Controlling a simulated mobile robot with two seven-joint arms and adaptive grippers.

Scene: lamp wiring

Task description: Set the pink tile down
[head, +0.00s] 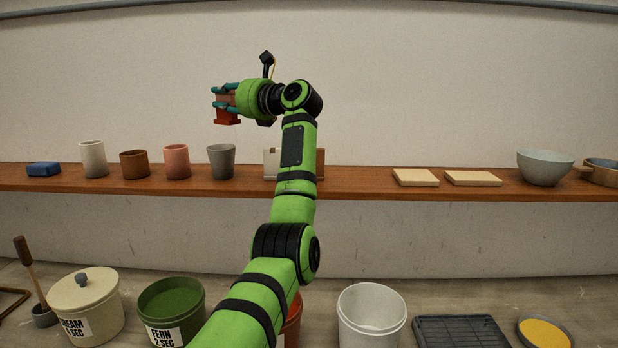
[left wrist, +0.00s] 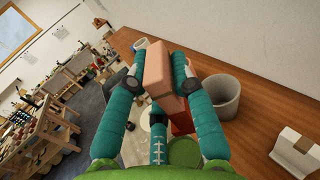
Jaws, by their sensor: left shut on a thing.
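My left gripper (head: 218,99) is raised above the wooden shelf, over the cups, and shut on the pink tile. The tile (head: 227,117) shows below its teal fingers, well clear of the shelf, and looks red-brown there. In the left wrist view the tile (left wrist: 158,64) is a salmon-pink block between the two fingers of the gripper (left wrist: 158,70). A redder patch (left wrist: 181,118) shows just below it; I cannot tell whether it belongs to the tile. My right gripper is not in view.
On the shelf (head: 360,182) stand a blue block (head: 43,169), a white cup (head: 93,159), a brown cup (head: 134,164), a pink cup (head: 176,161) and a grey cup (head: 221,161). Two pale slabs (head: 416,177) lie right of my arm. Lidded and open buckets (head: 371,315) stand below.

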